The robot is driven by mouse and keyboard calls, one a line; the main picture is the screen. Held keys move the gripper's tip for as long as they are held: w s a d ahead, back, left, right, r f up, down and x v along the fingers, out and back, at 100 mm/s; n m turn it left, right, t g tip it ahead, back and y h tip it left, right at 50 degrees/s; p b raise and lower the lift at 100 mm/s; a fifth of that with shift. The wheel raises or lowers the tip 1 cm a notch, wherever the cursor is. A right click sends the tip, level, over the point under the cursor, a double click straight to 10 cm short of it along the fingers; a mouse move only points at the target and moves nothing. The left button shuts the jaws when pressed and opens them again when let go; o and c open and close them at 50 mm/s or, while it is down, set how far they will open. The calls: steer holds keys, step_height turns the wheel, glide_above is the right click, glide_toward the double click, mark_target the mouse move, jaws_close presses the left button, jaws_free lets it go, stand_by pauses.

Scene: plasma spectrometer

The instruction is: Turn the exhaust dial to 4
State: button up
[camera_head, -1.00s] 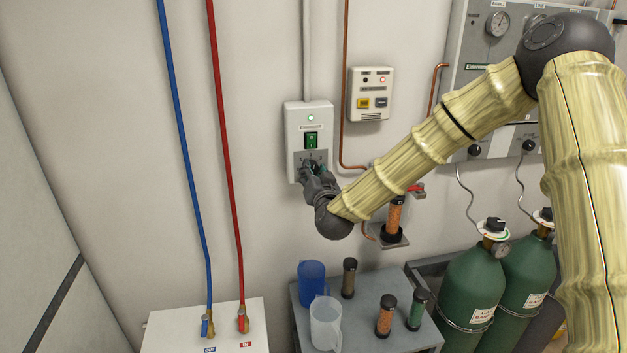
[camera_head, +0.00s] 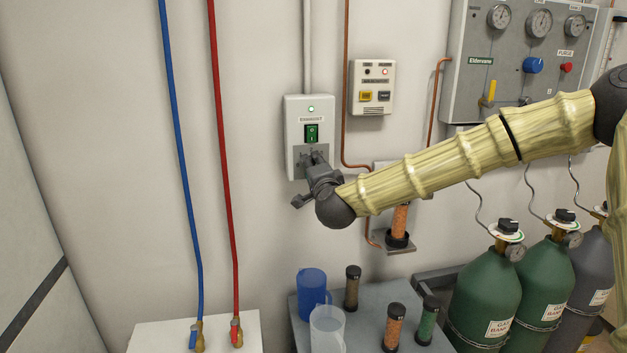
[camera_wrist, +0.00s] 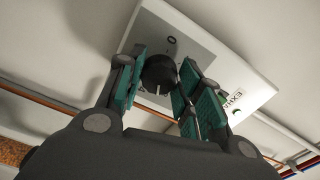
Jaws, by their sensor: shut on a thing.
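The exhaust box (camera_head: 310,108) is a pale wall panel with a lit green lamp, a green rocker switch (camera_head: 312,132) and a grey dial plate at its lower part. It shows tilted in the wrist view (camera_wrist: 232,62). The black exhaust dial (camera_wrist: 158,72) with a white pointer mark sits between my green-padded fingers there. My gripper (camera_head: 318,165) reaches the dial plate and is shut on the dial. The gripper hides the dial in the head view.
A second control box (camera_head: 372,86) hangs right of the exhaust box. Copper pipes run beside it. Below are a grey table with a blue jug (camera_head: 312,287), a clear jug (camera_head: 327,327) and capped cylinders. Green gas bottles (camera_head: 487,285) stand at the right.

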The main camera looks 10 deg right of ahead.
steer(key=shift+m+b, duration=3.05)
steer(key=shift+m, duration=0.25)
steer(key=o, duration=1)
steer(key=shift+d, duration=0.1)
steer(key=shift+s, duration=0.15)
steer(key=s, duration=1.1)
steer(key=shift+s, duration=0.4)
